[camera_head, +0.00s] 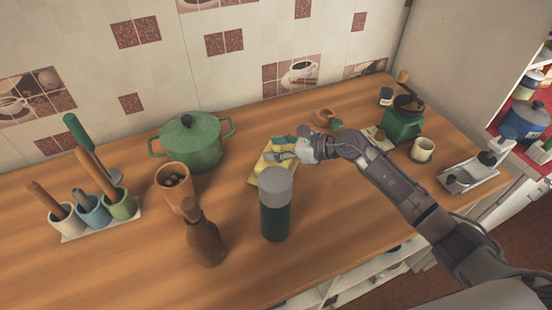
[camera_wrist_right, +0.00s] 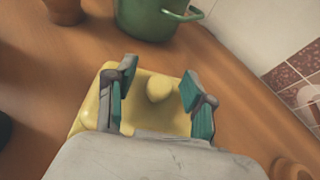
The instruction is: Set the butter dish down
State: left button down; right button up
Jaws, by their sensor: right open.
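The yellow butter dish (camera_head: 259,165) rests on the wooden counter, behind the green-and-grey flask. In the right wrist view the butter dish (camera_wrist_right: 88,107) shows its pale yellow lid with a round knob (camera_wrist_right: 159,88). My right gripper (camera_head: 276,148) is over the dish. In the right wrist view its two teal-padded fingers (camera_wrist_right: 158,90) stand apart on either side of the knob, with gaps between knob and pads. The gripper's palm hides the near part of the dish. My left gripper is not in view.
A green pot (camera_head: 192,143) stands left of the dish. The flask (camera_head: 275,205), a brown bottle (camera_head: 205,240) and an orange-brown pot (camera_head: 175,185) stand in front and left. A small orange pot (camera_head: 323,118) and green grinder (camera_head: 403,124) stand right. The front-left counter is clear.

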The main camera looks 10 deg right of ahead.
jog(key=shift+d, duration=0.1)
grip_shut()
jog(key=shift+r, duration=0.1)
dwell(0.4)
